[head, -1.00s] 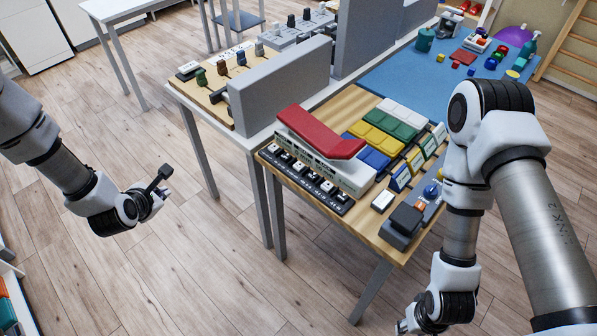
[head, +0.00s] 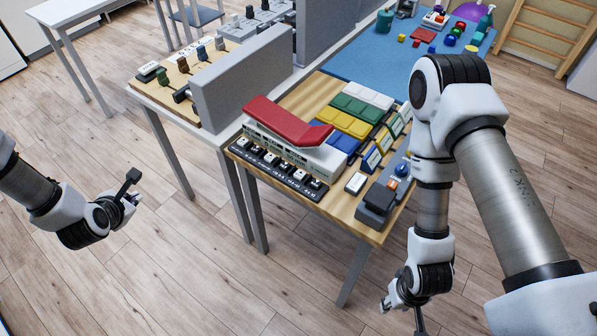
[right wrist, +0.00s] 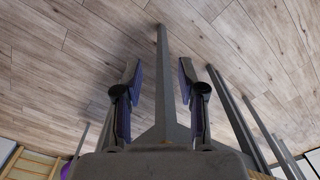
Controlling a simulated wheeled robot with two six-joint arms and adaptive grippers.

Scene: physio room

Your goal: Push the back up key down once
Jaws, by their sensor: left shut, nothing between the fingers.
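A row of black switches with white key tops (head: 277,164) runs along the near edge of the wooden table. Their labels are too small to read, so I cannot tell which is the back up key. Behind the row stands a white box with a red bent top (head: 285,123). My left gripper (head: 132,197) is shut and empty, over the floor left of the table, well apart from the keys. My right gripper (head: 399,303) hangs low, right of the table's front leg. In the right wrist view its fingers (right wrist: 160,75) are apart with nothing held.
Green, yellow, white and blue pads (head: 355,107) lie behind the red top. A grey pedal-like block (head: 378,203) is at the near right corner. A grey upright panel (head: 243,80) stands left of the table. The floor (head: 190,265) in front is clear.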

